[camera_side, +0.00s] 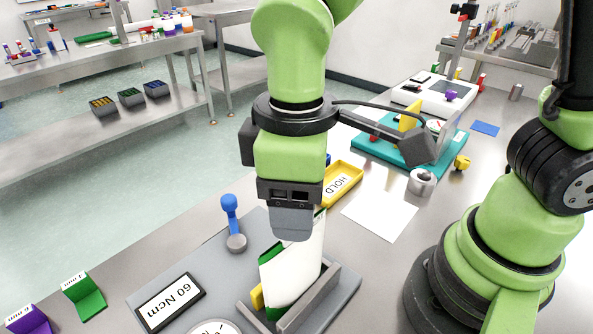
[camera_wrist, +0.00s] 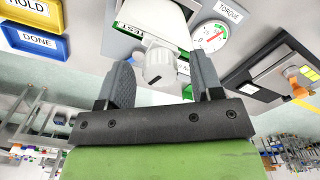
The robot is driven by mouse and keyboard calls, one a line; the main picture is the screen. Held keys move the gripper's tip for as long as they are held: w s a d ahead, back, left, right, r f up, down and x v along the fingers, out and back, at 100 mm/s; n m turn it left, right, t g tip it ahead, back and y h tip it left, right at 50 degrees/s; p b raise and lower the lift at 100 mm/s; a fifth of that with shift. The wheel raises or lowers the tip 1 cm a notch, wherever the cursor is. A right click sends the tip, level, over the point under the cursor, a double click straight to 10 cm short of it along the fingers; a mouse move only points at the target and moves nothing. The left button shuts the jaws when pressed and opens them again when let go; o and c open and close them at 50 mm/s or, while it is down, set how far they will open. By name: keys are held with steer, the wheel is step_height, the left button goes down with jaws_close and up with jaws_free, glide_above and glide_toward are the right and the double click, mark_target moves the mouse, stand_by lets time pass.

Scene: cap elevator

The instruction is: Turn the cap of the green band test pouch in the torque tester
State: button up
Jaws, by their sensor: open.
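The white test pouch (camera_side: 302,262) with green bands stands upright in the grey holder of the torque tester (camera_side: 335,290). In the wrist view the pouch (camera_wrist: 155,14) shows a green strip reading TEST. Its white round cap (camera_wrist: 160,65) lies between my gripper's fingers (camera_wrist: 160,62), with a visible gap on each side. My gripper (camera_side: 291,225) is open and points down at the top of the pouch in the side view, where it hides the cap. The tester's TORQUE dial (camera_wrist: 209,36) is beside the pouch.
A blue-knobbed lever (camera_side: 230,215) and a 60 Ncm sign (camera_side: 170,302) are on the tester's plate. A yellow HOLD tray (camera_side: 341,184) is behind it; a blue DONE tray (camera_wrist: 35,43) shows in the wrist view. Green (camera_side: 84,297) and purple (camera_side: 28,321) stands are at front left.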

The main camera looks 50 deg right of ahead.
step_height(320, 180, up, 10)
steer(key=shift+f, duration=0.2)
stand_by(0.3)
steer(key=s+d+r+m+t+y, duration=0.1)
steer(key=s+d+m+t, duration=0.1)
steer(key=d+m, duration=0.3)
steer(key=s+d+r+m+t+y, duration=0.1)
steer(key=s+d+m+t, duration=0.2)
steer(key=d+m+t, duration=0.2)
steer(key=d+m, duration=0.1)
steer(key=d, duration=0.2)
steer(key=shift+s, duration=0.3)
